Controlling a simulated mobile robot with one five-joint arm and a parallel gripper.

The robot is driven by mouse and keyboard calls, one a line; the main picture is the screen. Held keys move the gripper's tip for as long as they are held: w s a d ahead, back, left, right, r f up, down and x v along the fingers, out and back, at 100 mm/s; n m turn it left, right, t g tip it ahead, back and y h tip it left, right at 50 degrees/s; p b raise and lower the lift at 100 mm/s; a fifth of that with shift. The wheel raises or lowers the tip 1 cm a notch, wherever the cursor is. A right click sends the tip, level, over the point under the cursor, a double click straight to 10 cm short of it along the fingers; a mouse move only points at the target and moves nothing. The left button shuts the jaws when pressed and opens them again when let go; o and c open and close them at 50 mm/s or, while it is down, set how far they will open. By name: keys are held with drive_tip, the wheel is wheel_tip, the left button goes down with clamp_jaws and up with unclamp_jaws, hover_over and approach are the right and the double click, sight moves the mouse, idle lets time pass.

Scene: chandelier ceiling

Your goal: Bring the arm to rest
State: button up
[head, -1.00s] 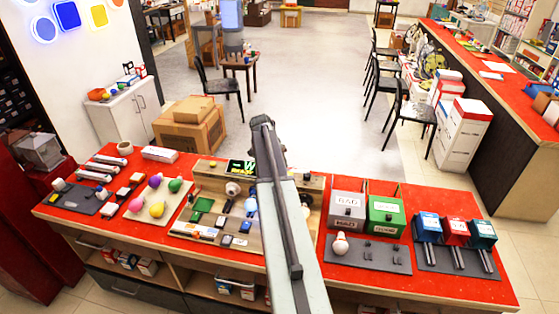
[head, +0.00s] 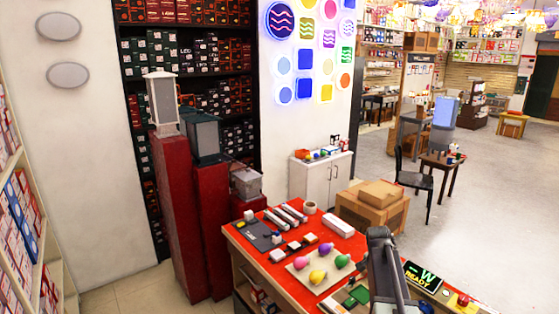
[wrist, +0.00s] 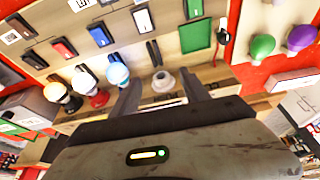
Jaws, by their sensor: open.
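My gripper (wrist: 160,92) shows in the wrist view with its two dark fingers apart and nothing between them. It is over the wooden board (wrist: 165,52) on the red counter. In the head view, part of my arm rises at the lower right; the gripper itself cannot be made out there.
The red counter (head: 262,262) holds a tray of coloured bulbs (head: 300,266), white tubes and a lit READY sign (head: 423,277). Red pillars with lanterns (head: 162,100) stand at its left. Cardboard boxes (head: 372,208) are behind it. Open floor (head: 490,190) lies at the right.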

drive_tip(key=s+a+f+n+y+b, duration=0.1)
drive_tip(key=s+a+n, duration=0.1)
drive_tip(key=a, duration=0.6)
drive_tip(key=s+a+f+n, duration=0.2)
drive_tip(key=a, duration=0.6)
drive_tip(key=s+a+n+g+y, duration=0.2)
drive_tip(key=s+a+n, duration=0.6)
drive_tip(key=s+a, duration=0.3)
drive_tip(key=shift+s+f+b, duration=0.45)
drive_tip(key=shift+s, duration=0.2)
